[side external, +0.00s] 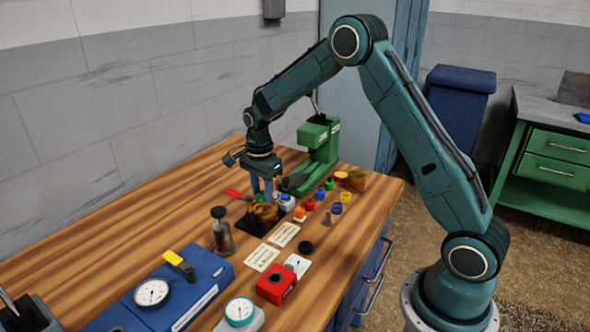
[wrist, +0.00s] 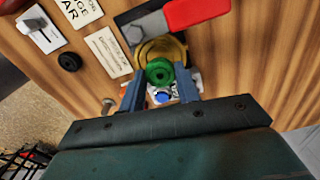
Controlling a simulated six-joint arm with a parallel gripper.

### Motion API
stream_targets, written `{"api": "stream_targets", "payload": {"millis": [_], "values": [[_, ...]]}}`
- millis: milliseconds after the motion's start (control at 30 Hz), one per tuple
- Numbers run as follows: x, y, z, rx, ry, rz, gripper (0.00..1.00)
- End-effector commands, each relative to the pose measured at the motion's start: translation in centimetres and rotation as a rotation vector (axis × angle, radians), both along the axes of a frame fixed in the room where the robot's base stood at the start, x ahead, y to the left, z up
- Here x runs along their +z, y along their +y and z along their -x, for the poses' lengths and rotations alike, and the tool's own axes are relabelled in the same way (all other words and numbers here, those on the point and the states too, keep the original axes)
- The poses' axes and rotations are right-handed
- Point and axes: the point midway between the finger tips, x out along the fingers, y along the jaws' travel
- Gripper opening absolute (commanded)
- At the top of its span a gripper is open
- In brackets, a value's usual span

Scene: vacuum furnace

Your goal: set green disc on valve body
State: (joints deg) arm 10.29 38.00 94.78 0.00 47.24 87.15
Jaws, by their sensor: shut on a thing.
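The fingers hide the disc there.
A green press (side external: 318,155) stands behind, with several small coloured parts to the right. Two paper labels (side external: 262,257), a black ring (side external: 305,247) and a red block (side external: 276,284) lie in front.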

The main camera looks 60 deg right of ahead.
Motion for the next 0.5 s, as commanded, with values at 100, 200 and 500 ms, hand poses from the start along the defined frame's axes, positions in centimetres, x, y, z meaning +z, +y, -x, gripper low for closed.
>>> {"api": "stream_targets", "payload": {"millis": [100, 200, 500], "values": [[-0.6, 0.0, 0.0, 0.0, 0.0, 0.0, 0.11], [-1.0, 0.0, 0.0, 0.0, 0.0, 0.0, 0.11], [-1.7, 0.0, 0.0, -0.001, -0.001, -0.001, 0.11]]}}
